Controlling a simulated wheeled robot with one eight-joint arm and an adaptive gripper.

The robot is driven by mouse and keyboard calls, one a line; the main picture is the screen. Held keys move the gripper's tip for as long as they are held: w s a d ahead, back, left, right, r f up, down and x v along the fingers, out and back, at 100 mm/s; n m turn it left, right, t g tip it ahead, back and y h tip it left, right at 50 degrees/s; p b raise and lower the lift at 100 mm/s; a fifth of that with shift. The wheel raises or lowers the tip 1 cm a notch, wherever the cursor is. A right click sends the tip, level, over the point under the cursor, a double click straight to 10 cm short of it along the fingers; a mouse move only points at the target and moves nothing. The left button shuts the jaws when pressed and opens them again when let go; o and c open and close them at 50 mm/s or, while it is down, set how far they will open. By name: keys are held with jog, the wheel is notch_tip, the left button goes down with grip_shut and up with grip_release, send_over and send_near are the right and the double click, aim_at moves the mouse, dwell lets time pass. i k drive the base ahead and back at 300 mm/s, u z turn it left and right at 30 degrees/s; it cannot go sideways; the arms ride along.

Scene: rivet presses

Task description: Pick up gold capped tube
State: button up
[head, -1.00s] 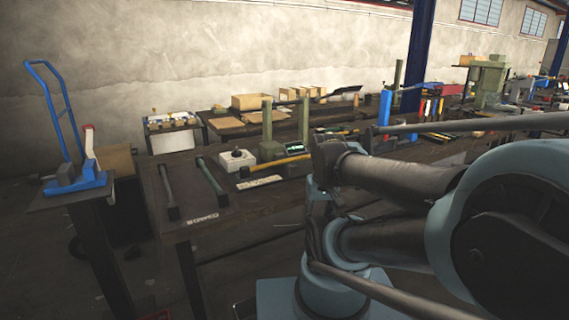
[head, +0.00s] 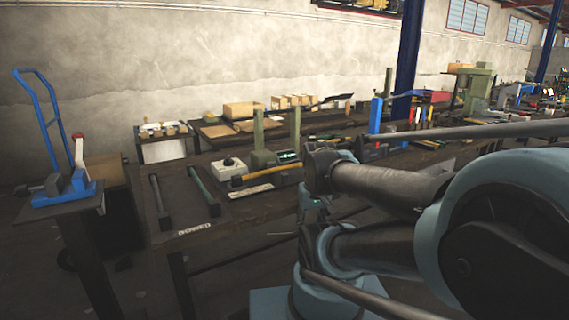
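I cannot make out a gold capped tube in the head view. Small upright items, too small to tell apart, stand on the benches, among them coloured ones (head: 424,112) near the blue pillar. My arm fills the right side of the head view, folded, and hides part of the near workbench (head: 190,236). My gripper's fingers are not visible, so I see no hold on anything.
Two long-handled tools (head: 160,203) (head: 203,191), a white box (head: 230,168) and a yellow-handled tool (head: 262,173) lie on the near bench. A blue-handled press (head: 66,188) stands at left. A blue pillar (head: 407,65) rises behind. Dark floor shows at lower left.

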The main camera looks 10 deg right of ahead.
aim_at(237, 180)
jog(key=k, duration=1)
jog(key=z, duration=1.5)
jog(key=i, duration=1.25)
jog(key=u, duration=1.15)
